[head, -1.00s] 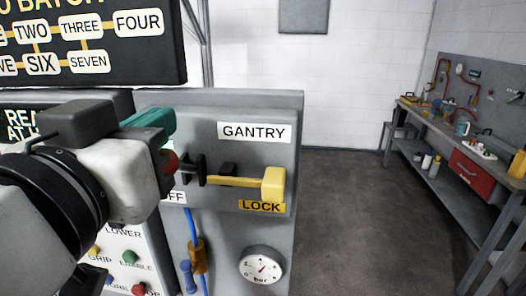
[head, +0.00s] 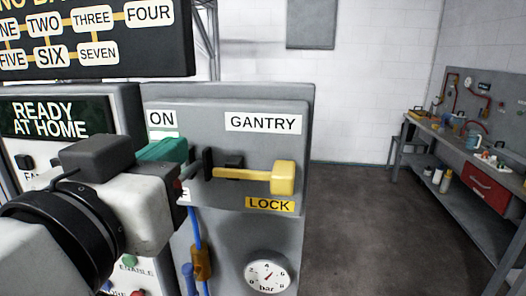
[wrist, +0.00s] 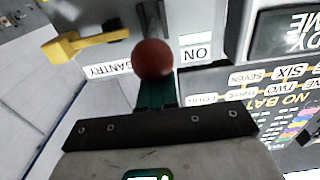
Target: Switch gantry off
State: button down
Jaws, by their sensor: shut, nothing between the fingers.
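The grey gantry panel (head: 285,150) carries a GANTRY label, an ON label (head: 161,119) at its upper left, and an OFF label mostly hidden behind my gripper. A lever with a red ball knob (wrist: 153,58) projects from the panel. In the head view the knob is mostly hidden by my gripper. My gripper (head: 180,156), with green fingers, is shut and empty at the panel's left side, below the ON label. In the wrist view its fingers (wrist: 157,90) lie right behind the knob; I cannot tell whether they touch it.
A yellow lock handle (head: 283,177) sticks out right of the gripper, above a LOCK label (head: 270,204). Below are a pressure gauge (head: 267,275) and a blue hose (head: 196,228). A workbench (head: 450,140) stands far right; the floor before it is clear.

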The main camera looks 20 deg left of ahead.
notch_tip(320, 180, down, 2)
jog(key=shift+b, duration=0.65)
jog(key=shift+s+r, duration=0.1)
jog(key=shift+r, duration=0.15)
jog(key=shift+s+d+r+p, duration=0.1)
jog(key=shift+s+r+p, duration=0.15)
jog(key=shift+s, duration=0.2)
jog(key=shift+s+d+r+p, duration=0.1)
jog(key=shift+s+r+p, duration=0.15)
jog(key=shift+s, duration=0.2)
jog(key=v, duration=0.7)
jog(key=shift+b, duration=0.3)
